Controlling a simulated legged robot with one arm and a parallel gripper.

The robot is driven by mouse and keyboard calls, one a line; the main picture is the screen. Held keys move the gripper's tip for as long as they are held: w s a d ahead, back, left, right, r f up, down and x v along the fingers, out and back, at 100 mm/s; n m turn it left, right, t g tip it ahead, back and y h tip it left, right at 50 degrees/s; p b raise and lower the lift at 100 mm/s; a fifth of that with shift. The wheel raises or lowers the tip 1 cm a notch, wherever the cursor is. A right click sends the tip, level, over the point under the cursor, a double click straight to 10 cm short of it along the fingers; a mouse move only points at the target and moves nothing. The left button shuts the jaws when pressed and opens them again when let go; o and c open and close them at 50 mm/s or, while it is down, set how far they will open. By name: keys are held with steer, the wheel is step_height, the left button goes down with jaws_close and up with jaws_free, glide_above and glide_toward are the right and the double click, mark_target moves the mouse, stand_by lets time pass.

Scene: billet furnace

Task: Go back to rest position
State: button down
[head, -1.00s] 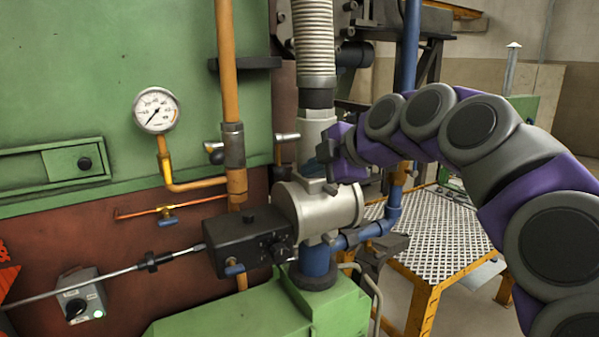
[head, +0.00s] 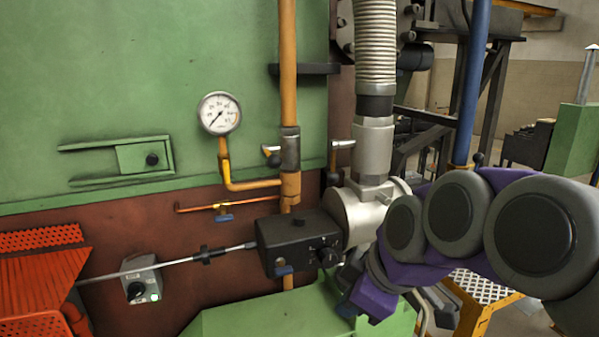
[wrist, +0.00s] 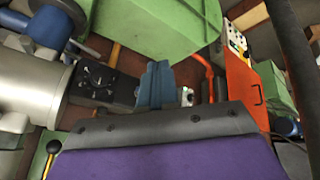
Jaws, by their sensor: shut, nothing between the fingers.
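My gripper (head: 348,306) is low in front of the green machine base in the head view, at the end of my purple and grey arm. The arm reaches in from the right edge and bends downward. In the wrist view the two blue-grey fingers (wrist: 155,85) are together with nothing held between them. The black control box (head: 298,243) and the silver valve body (head: 362,210) are behind and above the gripper in the head view. My arm hides part of the valve body and the blue pipework.
A green furnace wall with a pressure gauge (head: 219,114) and an orange vertical pipe (head: 288,70) stands ahead. A small switch box (head: 143,279) and a red guard (head: 40,285) are at lower left. A yellow-framed platform (head: 485,292) is at right.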

steer(key=s+d+f+m+g+h, duration=0.2)
steer(key=s+f+m, duration=0.4)
steer(key=s+f, duration=0.3)
steer(key=s+d+f+m+g+h, duration=0.1)
steer(key=s+d+f+m+g, duration=0.1)
steer(key=s+f+m+g, duration=0.2)
steer(key=s+f+m, duration=0.3)
steer(key=s+f, duration=0.3)
steer(key=s, duration=0.2)
steer(key=shift+s+d+h, duration=0.3)
steer(key=shift+s+h, duration=0.05)
steer(key=shift+h, duration=0.05)
steer(key=shift+a, duration=0.1)
